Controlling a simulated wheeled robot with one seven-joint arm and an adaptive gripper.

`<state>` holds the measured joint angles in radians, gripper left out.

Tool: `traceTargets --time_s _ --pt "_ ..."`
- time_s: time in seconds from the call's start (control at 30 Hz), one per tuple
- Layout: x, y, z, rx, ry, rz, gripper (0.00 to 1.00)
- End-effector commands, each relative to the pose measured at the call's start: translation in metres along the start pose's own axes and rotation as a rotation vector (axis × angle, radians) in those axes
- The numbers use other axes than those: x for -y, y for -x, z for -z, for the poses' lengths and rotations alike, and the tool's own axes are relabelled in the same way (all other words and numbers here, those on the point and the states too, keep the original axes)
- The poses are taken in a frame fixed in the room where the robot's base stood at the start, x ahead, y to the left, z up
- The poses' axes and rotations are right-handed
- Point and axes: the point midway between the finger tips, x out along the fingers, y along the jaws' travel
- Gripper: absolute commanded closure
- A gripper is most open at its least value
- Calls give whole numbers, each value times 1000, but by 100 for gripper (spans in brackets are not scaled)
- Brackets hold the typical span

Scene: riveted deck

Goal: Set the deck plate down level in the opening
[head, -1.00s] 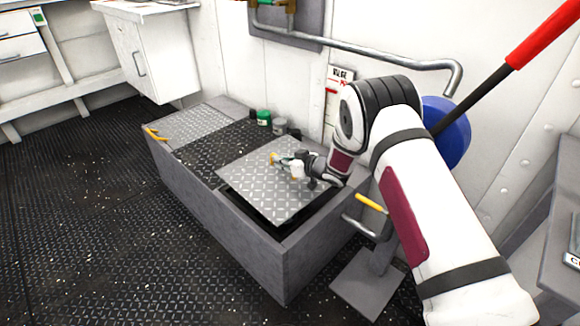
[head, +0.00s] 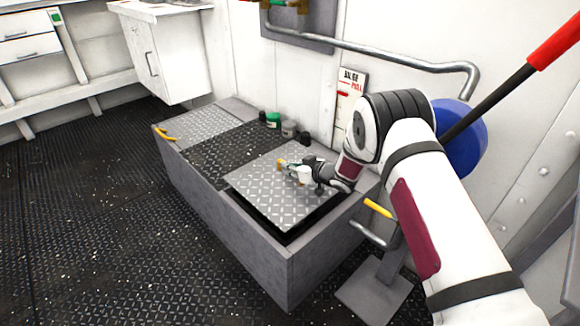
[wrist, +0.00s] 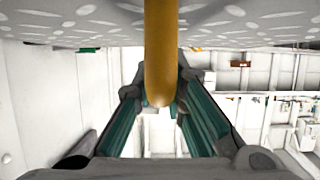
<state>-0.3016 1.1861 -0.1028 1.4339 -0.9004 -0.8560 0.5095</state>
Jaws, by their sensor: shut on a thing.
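The deck plate (head: 262,196) is a grey square with a raised tread pattern. In the head view it lies over the opening (head: 300,232) in the long grey box, with a dark gap along its front and right edges. It looks slightly above the rim; whether it is fully level I cannot tell. My gripper (head: 288,168) is shut on the plate's yellow handle (head: 281,163). In the wrist view the handle (wrist: 160,50) runs down between the fingers (wrist: 160,108), and the plate (wrist: 70,20) fills the top.
The grey box (head: 225,232) has a lighter tread plate (head: 200,124) with a yellow handle (head: 166,134) at its left and a dark section beside it. Small jars (head: 274,120) stand along the back rim. A yellow-gripped lever (head: 378,208) stands at the right.

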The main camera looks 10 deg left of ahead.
Motion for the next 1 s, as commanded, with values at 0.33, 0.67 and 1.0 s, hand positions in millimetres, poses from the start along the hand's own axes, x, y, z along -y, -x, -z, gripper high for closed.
traceTargets --time_s 0.33,0.67,1.0 --pt "-1 -11 -22 -7 3 -1 100" --pt "-1 -18 -39 -7 2 -1 100" --pt "-1 -18 -40 -7 2 -1 100"
